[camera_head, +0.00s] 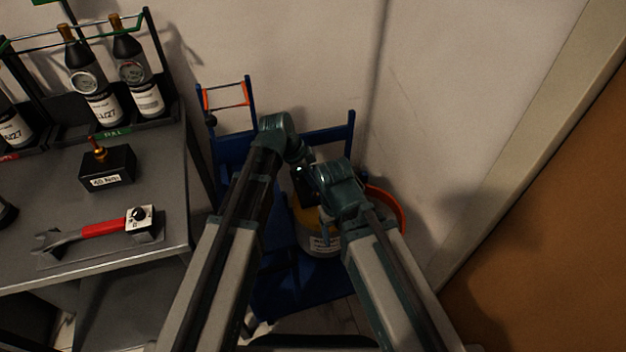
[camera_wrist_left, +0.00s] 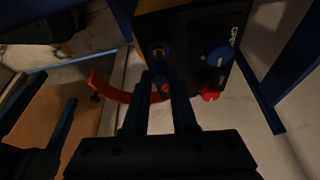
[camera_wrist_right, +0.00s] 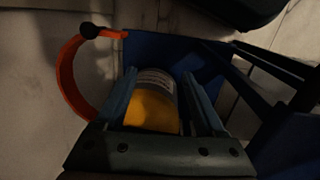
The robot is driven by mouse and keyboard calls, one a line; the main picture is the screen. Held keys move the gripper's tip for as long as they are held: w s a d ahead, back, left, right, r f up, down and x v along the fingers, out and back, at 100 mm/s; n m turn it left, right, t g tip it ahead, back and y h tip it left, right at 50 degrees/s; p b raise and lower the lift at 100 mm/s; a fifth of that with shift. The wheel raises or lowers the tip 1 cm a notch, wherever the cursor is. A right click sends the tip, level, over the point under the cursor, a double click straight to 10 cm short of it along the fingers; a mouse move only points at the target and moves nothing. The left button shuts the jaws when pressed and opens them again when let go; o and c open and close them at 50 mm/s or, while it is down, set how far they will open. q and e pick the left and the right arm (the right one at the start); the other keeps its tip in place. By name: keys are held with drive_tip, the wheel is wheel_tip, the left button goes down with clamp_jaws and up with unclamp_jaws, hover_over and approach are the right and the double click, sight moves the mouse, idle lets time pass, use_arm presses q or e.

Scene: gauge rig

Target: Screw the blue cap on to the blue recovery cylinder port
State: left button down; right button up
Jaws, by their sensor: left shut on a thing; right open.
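The recovery cylinder (camera_head: 322,243), grey and yellow with a white label, stands on a blue cart. In the right wrist view its yellow body (camera_wrist_right: 150,108) lies between my right gripper's fingers.
The blue cart (camera_head: 290,295) stands against the wall, with an orange curved band (camera_head: 388,205) beside the cylinder. A grey bench (camera_head: 150,250) at left holds a red-handled wrench (camera_head: 100,229), a black block (camera_head: 107,166) and several bottles (camera_head: 98,90).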

use_arm(q)
drive_tip(key=shift+f, duration=0.25)
drive_tip(key=shift+f+b, duration=1)
drive_tip(key=shift+b, duration=0.2)
drive_tip(key=shift+f, duration=0.1)
idle(0.7)
drive_tip(key=m+g, duration=0.1)
drive_tip(key=m, duration=0.2)
drive_tip(key=shift+w, duration=0.2)
drive_tip(key=shift+s+m+g, duration=0.25)
drive_tip(key=shift+m+g, duration=0.25)
drive_tip(key=shift+m, duration=0.7)
drive_tip(key=m+g, duration=0.1)
drive_tip(key=m, duration=0.2)
drive_tip(key=shift+w+y, duration=0.15)
drive_tip(key=shift+y, duration=0.15)
drive_tip(key=shift+m+g+y, duration=0.3)
drive_tip(key=shift+m+g, duration=0.1)
drive_tip(key=shift+m, duration=0.6)
